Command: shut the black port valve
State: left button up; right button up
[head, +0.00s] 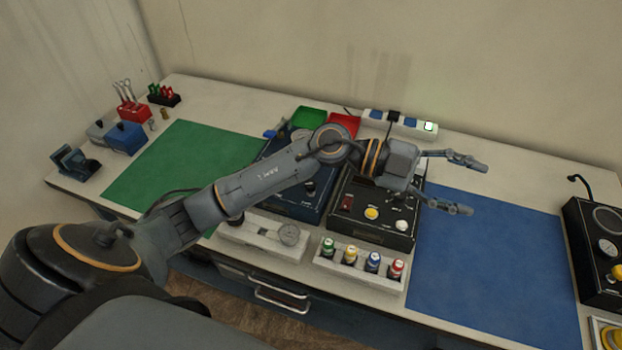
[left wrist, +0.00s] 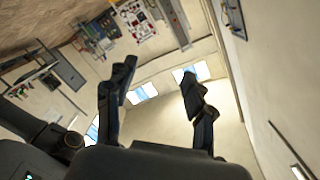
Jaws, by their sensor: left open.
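I cannot pick out the black port valve for certain in either view. A black control box (head: 371,235) with knobs stands at the middle of the bench, partly hidden by my left arm. A second black panel (head: 588,262) with a gauge is cut off by the right edge. My left gripper (head: 477,188) is open and empty, its fingers spread and pointing right, above the back of the blue mat. In the left wrist view the open fingers (left wrist: 158,75) hold nothing, and the room shows tilted behind them. My right gripper is not in view.
The blue mat (head: 490,262) and green mat (head: 175,170) are bare where visible. A white rack (head: 355,272) of several coloured-cap bottles stands at the front. Red and green trays (head: 308,117) and a power strip (head: 405,125) lie at the back. Tools and blocks stand left.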

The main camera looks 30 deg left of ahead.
pick_arm(q)
jog(key=w+a+f+g+y, duration=0.2)
jog(key=a+f+y, duration=0.5)
jog(key=a, duration=0.1)
jog(key=n+g+y, duration=0.2)
jog(key=n+y, duration=0.4)
jog(key=y, duration=0.4)
send_over(311, 183)
notch_tip(311, 183, down, 13)
jog(key=p, duration=0.4)
jog(key=shift+r, duration=0.1)
jog(key=shift+f, duration=0.5)
grip_shut()
